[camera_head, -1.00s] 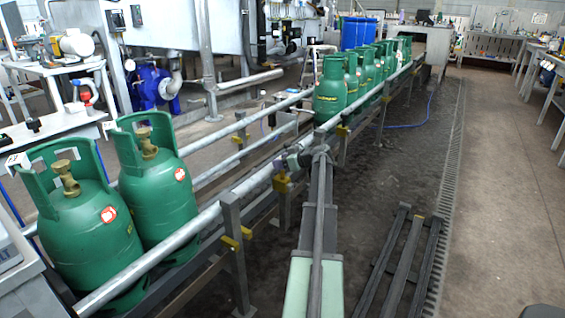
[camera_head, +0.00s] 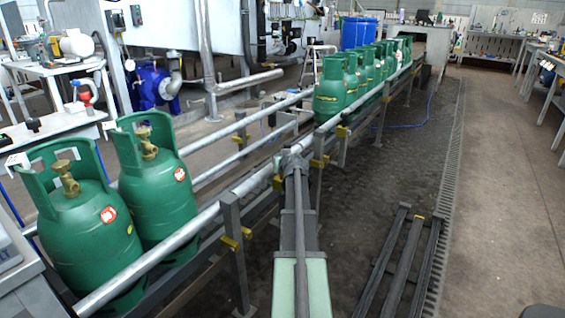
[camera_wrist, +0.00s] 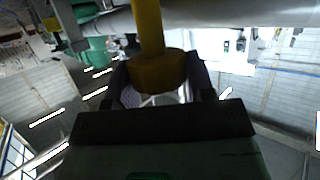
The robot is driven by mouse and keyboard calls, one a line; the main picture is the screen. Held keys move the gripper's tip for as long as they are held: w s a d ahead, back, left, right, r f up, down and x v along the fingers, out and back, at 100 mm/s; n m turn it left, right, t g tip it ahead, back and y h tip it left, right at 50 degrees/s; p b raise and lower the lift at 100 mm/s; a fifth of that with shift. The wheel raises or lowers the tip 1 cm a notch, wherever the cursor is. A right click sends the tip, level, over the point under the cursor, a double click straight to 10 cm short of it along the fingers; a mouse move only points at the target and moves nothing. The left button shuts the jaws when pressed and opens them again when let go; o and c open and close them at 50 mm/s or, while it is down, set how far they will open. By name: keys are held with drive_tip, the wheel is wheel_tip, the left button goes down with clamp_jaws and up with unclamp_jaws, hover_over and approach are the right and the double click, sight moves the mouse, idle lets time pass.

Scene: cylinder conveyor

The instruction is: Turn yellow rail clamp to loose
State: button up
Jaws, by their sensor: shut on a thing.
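In the wrist view the yellow rail clamp (camera_wrist: 157,72) hangs from a metal rail at the top, its bar ending in a wider block. The dark fingers of my gripper (camera_wrist: 160,82) stand on either side of this block and are shut on it. In the head view my gripper (camera_head: 291,160) is at the front rail (camera_head: 240,188), right of the two near cylinders. Yellow parts (camera_head: 278,184) show just below it. The clamp's grip and exact angle are hidden there by my arm.
Two green cylinders (camera_head: 150,190) stand at the left behind the rail. Several more (camera_head: 335,92) stand farther along the conveyor. Other yellow brackets (camera_head: 230,242) sit on the rail posts. Dark bars (camera_head: 400,265) lie on the floor at right. The aisle beyond is clear.

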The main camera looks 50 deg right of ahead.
drive_tip(key=m+g+h, duration=0.3)
drive_tip(key=m, duration=0.1)
drive_tip(key=shift+a+g, duration=0.1)
drive_tip(key=shift+g, duration=0.3)
drive_tip(key=shift+m+g+h, duration=0.7)
drive_tip(key=shift+m+g, duration=0.5)
drive_tip(key=shift+m, duration=0.1)
drive_tip(key=o, duration=0.9)
drive_tip(key=p+v, duration=0.4)
drive_tip(key=v, duration=0.6)
drive_tip(key=shift+a+r, duration=0.2)
drive_tip(key=shift+a, duration=0.15)
